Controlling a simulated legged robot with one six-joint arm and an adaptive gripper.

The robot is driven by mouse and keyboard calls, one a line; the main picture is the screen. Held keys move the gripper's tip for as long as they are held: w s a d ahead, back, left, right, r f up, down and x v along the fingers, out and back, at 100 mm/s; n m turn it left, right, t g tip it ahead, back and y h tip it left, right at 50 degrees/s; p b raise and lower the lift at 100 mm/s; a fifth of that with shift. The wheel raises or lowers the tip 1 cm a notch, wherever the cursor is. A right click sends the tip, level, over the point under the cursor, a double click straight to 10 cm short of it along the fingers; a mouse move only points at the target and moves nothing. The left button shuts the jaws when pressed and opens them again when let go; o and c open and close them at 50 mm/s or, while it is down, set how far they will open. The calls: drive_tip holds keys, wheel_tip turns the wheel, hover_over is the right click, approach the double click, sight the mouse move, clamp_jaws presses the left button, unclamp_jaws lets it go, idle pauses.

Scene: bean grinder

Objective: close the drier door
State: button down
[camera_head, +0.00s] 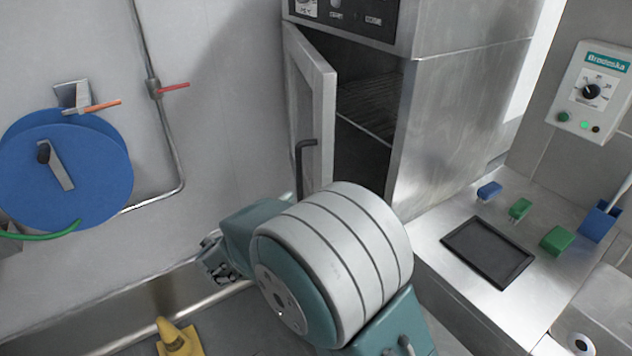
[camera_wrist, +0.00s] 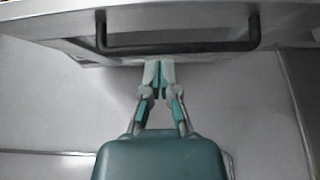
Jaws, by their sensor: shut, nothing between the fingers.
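The drier (camera_head: 460,110) is a steel cabinet at the upper middle of the head view. Its door (camera_head: 325,85) stands open on the left side, and wire racks show in the dark inside. A black bar handle (camera_head: 304,160) sits on the door's outer face. In the wrist view the door (camera_wrist: 185,20) runs across the top with its handle (camera_wrist: 180,46) below the upper edge. My gripper (camera_wrist: 158,66) is shut and empty, its tips close to the door beneath the handle. I cannot tell whether they touch. In the head view my gripper (camera_head: 215,260) is partly hidden behind my arm.
A blue hose reel (camera_head: 95,185) and a pipe with red lever (camera_head: 172,87) are on the left wall. A yellow cone-like object (camera_head: 178,338) stands on the floor. A steel counter (camera_head: 440,275) at right holds a black tray (camera_head: 487,252) and several brushes.

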sight(315, 169)
drive_tip(key=x, duration=0.9)
drive_tip(key=shift+w, duration=0.3)
drive_tip(key=w+d, duration=0.3)
drive_tip(key=d, duration=0.5)
drive_tip(key=w+d, duration=0.4)
drive_tip(key=d, duration=0.5)
drive_tip(key=shift+r, duration=0.15)
